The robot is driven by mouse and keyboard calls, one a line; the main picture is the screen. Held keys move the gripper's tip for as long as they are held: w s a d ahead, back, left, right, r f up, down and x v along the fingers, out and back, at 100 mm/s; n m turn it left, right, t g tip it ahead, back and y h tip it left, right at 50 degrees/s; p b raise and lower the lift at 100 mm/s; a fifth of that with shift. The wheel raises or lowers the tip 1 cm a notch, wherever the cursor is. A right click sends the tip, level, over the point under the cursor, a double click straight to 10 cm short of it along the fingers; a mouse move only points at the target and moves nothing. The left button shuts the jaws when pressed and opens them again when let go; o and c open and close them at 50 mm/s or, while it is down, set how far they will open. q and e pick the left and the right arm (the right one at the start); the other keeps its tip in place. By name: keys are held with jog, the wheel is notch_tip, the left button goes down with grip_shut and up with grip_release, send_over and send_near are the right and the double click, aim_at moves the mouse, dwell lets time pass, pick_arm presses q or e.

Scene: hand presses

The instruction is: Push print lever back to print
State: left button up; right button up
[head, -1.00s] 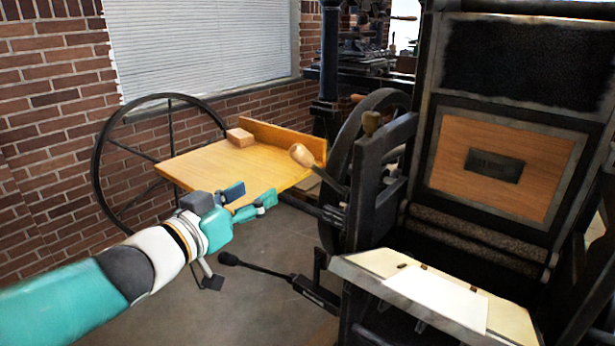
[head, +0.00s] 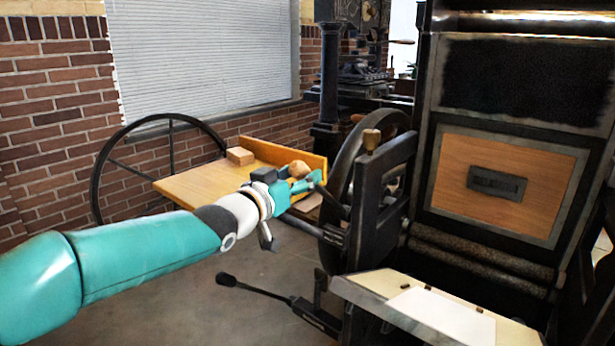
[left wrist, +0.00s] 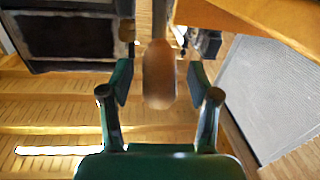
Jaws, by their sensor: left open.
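The lever with a wooden handle (head: 301,168) rises on a dark rod beside the press's large wheel. My left gripper (head: 303,178) is at this handle and partly covers it in the head view. In the left wrist view the rounded handle (left wrist: 158,75) lies between the two open fingers, with a gap showing on each side. The gripper has not closed on it. The press (head: 385,190) stands to the right. My right gripper is in neither view.
A wooden board (head: 200,187) with a small block (head: 240,155) lies behind my left gripper. A second, black-knobbed lever (head: 228,280) sticks out low at the front. A pale tray (head: 385,290) juts from the press. The floor at lower left is clear.

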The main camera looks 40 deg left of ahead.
pick_arm(q)
jog(key=shift+w, duration=0.75)
grip_shut()
